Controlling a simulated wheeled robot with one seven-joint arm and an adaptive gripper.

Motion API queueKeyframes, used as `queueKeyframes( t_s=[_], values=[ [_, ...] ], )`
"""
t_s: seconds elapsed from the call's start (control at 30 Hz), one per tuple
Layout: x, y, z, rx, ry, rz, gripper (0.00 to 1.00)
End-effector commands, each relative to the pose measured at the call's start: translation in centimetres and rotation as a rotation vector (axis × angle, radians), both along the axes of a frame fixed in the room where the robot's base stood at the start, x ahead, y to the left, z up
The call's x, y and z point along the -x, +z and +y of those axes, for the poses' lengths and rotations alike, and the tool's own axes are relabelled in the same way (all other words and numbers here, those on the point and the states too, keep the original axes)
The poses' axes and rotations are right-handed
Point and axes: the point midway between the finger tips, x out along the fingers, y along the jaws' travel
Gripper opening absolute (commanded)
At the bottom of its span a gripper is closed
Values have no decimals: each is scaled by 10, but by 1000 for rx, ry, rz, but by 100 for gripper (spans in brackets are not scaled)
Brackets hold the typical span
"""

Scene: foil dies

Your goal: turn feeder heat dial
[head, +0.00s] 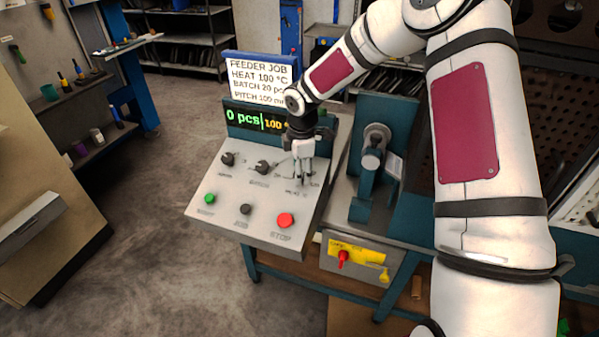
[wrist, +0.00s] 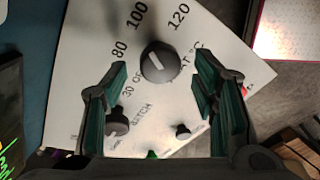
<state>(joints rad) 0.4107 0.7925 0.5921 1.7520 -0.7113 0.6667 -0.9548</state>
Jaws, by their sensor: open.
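The heat dial (wrist: 160,62) is a dark round knob in the wrist view, with 80, 100 and 120 printed around it and a °C label beside it. A pale mark shows on its face; I cannot tell exactly which number it points to. My gripper (head: 303,176) is open above the right part of the sloped control panel (head: 222,222). In the wrist view its two green-padded fingers stand on either side of the dial, with gaps; their height above the panel is unclear.
Two other dials, left (head: 228,158) and middle (head: 262,167), sit beside my gripper. Below are a green button (head: 210,199), a dark button (head: 245,209) and a red stop button (head: 285,220). The display (head: 255,120) reads 0 pcs and 100. A job sign (head: 259,80) says HEAT 100 °C.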

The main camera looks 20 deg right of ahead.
Motion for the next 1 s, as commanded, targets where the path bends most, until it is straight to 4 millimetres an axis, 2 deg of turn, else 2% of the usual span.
queueKeyframes(
  t_s=[0.2, 0.47, 0.5, 0.53, 0.7, 1.0],
  values=[
    [-2, -15, 0, 0, 0, -1, 54],
    [-3, -16, 0, 1, 0, -1, 54],
    [-3, -16, 0, 1, 0, -1, 51],
    [-3, -16, 0, 0, 0, -1, 44],
    [-2, -16, 0, 0, 0, -1, 6],
    [-2, -16, 0, -4, -18, -3, 6]
  ],
)
